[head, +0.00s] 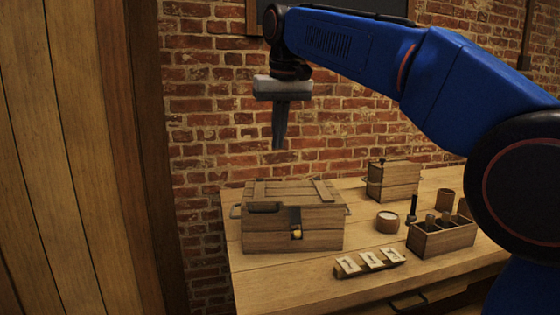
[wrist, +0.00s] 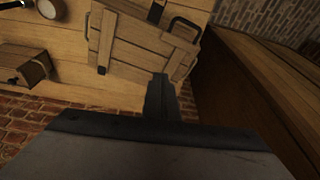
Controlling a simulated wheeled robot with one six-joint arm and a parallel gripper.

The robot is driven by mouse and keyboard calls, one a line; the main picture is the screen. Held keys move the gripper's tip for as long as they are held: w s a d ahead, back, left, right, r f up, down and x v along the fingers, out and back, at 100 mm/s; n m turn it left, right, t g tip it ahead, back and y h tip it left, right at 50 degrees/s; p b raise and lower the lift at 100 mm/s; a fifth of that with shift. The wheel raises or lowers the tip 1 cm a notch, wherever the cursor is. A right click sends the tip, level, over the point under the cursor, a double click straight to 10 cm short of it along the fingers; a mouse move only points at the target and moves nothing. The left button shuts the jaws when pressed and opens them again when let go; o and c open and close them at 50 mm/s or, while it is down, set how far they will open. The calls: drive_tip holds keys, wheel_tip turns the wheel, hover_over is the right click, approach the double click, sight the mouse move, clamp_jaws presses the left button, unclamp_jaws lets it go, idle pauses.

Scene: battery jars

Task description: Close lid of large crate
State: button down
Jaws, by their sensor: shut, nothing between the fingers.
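The large wooden crate (head: 270,241) stands at the left of the workbench, with rope-like handles at its ends. Its planked lid (head: 290,188) lies about flat over the top, with two cross battens. The crate also shows below my gripper in the wrist view (wrist: 135,50). My gripper (head: 279,146) points down in the air above the crate, apart from it. Its fingers are together and empty; they also show in the wrist view (wrist: 161,82).
A smaller wooden box (head: 393,180) stands at the back of the workbench (head: 285,285). A small bowl (head: 388,222), a divided wooden caddy (head: 440,241) and a strip with several pale cards (head: 368,263) stand to the right. A brick wall (head: 215,110) rises behind.

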hover_over(282, 205)
drive_tip(key=w, duration=0.2)
wheel_tip(282, 205, down, 5)
drive_tip(key=shift+s+a+f, duration=0.25)
drive_tip(key=shift+s+f, duration=0.15)
drive_tip(key=shift+f, duration=0.05)
drive_tip(key=shift+s+d+f+t, duration=0.15)
drive_tip(key=shift+s+f+t, duration=0.15)
drive_tip(key=shift+f, duration=0.25)
drive_tip(key=f, duration=0.2)
drive_tip(key=s+f+t, duration=0.1)
drive_tip(key=f, duration=0.1)
drive_tip(key=s+f+t, duration=0.1)
drive_tip(key=f, duration=0.1)
drive_tip(key=shift+d+f+y, duration=0.3)
drive_tip(key=shift+y, duration=0.1)
drive_tip(key=shift+s+f, duration=0.15)
drive_tip(key=shift+f, duration=0.2)
drive_tip(key=shift+d, duration=0.1)
